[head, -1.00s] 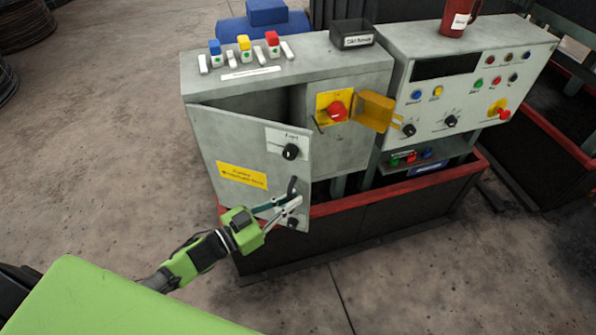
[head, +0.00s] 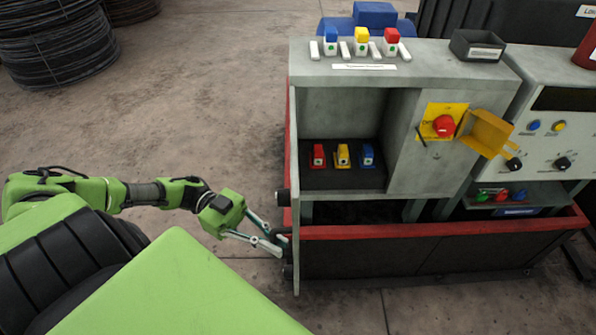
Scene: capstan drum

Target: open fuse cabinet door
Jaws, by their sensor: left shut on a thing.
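The fuse cabinet (head: 400,128) stands right of centre in the head view. Its grey door (head: 294,175) is swung wide open on the cabinet's left side and shows nearly edge-on. Inside, a red, a yellow and a blue fuse (head: 367,157) sit in a row on a dark shelf. My left gripper (head: 278,241) is shut on the door handle (head: 282,236), low at the door's free edge; the handle is mostly hidden by the fingers. My right gripper is not in view.
A red switch (head: 443,125) with an open yellow cover (head: 487,133) sits on the cabinet front. A control panel (head: 565,140) stands to the right. A red-rimmed trough (head: 440,229) runs below. The floor on the left is clear, with wire coils (head: 58,45) farther back.

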